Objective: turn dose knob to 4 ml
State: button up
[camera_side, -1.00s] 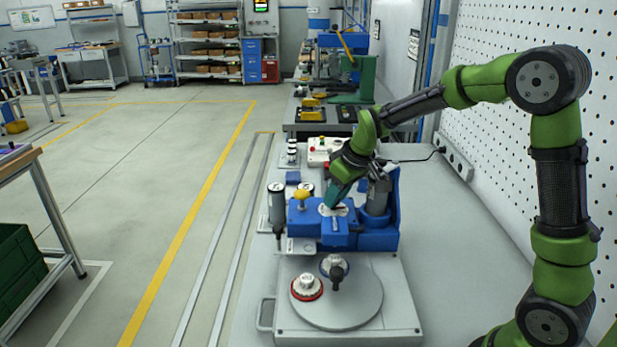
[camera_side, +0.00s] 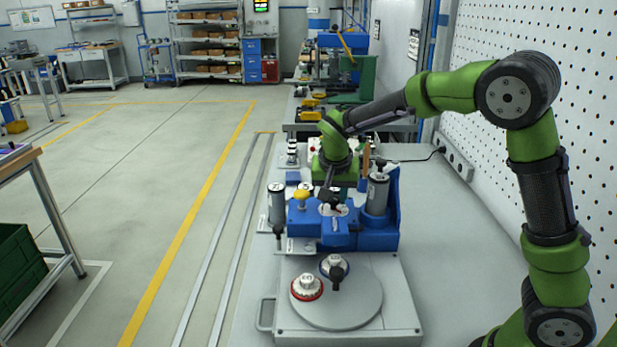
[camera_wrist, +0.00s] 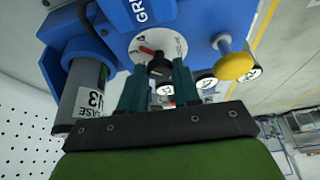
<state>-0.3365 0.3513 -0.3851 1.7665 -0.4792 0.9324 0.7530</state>
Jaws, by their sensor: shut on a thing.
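The dose knob (camera_wrist: 157,68) is a small black knob with a red pointer, on a round white dial (camera_wrist: 174,45) on the blue machine (camera_wrist: 203,18). In the wrist view the red pointer points up and left; the dial's figures are too small to read. My gripper (camera_wrist: 159,68) has its two teal fingers on either side of the knob, shut on it. In the side view my gripper (camera_side: 331,195) comes down at the dial (camera_side: 341,211) on top of the blue machine (camera_side: 307,226), and the knob is mostly hidden there.
A yellow mushroom-shaped knob (camera_wrist: 235,66) stands beside the dial. A grey labelled canister (camera_wrist: 82,100) is at the other side. In front, a grey turntable (camera_side: 350,312) bears a red-rimmed part (camera_side: 307,287) and a blue-rimmed part (camera_side: 335,268). The bench at right is clear.

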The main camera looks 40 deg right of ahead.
jog(key=shift+w+a+m+g, duration=0.1)
jog(key=shift+m+g, duration=0.5)
jog(key=shift+m, duration=1.3)
jog(key=o, duration=1.1)
jog(key=shift+c, duration=0.2)
jog(key=shift+h, duration=0.3)
jog(key=v, duration=1.7)
jog(key=shift+w, duration=0.15)
